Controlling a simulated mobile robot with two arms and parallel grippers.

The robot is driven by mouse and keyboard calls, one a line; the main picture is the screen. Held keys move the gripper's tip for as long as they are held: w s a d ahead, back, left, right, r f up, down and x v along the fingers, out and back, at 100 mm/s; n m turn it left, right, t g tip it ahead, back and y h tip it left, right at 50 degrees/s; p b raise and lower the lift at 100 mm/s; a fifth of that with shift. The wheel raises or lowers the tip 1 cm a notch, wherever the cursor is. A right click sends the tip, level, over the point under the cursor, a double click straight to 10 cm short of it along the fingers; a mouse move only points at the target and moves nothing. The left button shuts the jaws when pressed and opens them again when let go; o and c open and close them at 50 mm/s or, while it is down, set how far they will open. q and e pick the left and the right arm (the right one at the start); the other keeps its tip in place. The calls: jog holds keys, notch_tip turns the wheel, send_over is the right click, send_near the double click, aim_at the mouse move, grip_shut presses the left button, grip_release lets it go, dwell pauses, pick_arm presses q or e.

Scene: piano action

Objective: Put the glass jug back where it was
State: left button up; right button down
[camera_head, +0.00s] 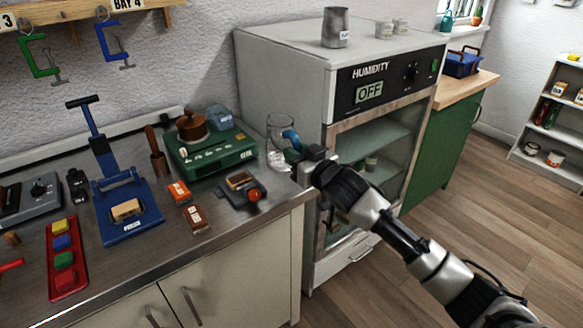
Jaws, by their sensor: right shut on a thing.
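The glass jug (279,133) is clear, with a blue-teal handle, and stands upright at the right end of the metal worktop, beside the humidity cabinet. My right gripper (300,148) is shut on the jug's handle, its arm coming in from the lower right. Whether the jug's base touches the worktop is hard to tell. The fingertips are partly hidden by the handle and the gripper body. My left gripper is not in view.
The humidity cabinet (285,80) stands close on the right of the jug. A green device (212,150) with a copper pot (191,127) is to its left. A small dark device with a red knob (242,188) sits in front. The worktop's front right corner is bare.

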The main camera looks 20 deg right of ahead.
aim_at(288, 166)
jog(key=shift+w+a+f, duration=0.35)
jog(key=shift+w+a, duration=0.1)
jog(key=shift+w, duration=0.3)
jog(key=shift+f, duration=1.9)
jog(key=shift+s, duration=0.1)
jog(key=shift+f, duration=0.2)
jog(key=c, duration=1)
grip_release()
jog(key=shift+f, duration=0.1)
jog(key=shift+r, duration=0.2)
jog(key=v, duration=1.2)
jog(key=shift+b, duration=0.3)
